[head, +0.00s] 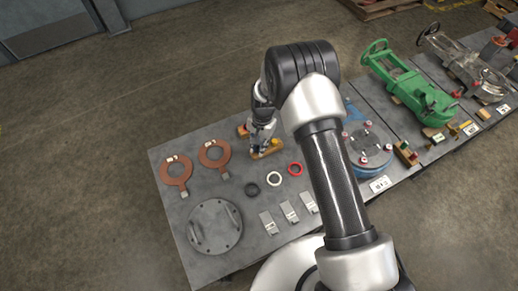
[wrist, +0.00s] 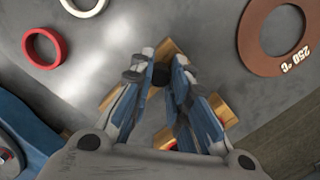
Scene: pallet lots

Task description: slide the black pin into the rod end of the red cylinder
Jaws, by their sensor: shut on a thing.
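My gripper (wrist: 159,82) points down at the plate, with its two blue-grey fingers close together. A small dark piece (wrist: 160,74) shows between the fingertips and may be the black pin; its shape is mostly hidden. In the head view my gripper (head: 262,143) is low over the table by tan wooden blocks (head: 270,150). In the wrist view, tan blocks (wrist: 222,112) show on both sides of the fingers and beyond the tips.
Two copper-coloured rings (head: 176,174) lie left of my gripper. Black (head: 252,189), white (head: 274,180) and red (head: 294,169) rings lie nearer. A round grey plate (head: 215,227) and metal tags (head: 289,212) are in front. A blue flanged part (head: 371,168) and a green valve (head: 410,88) stand right.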

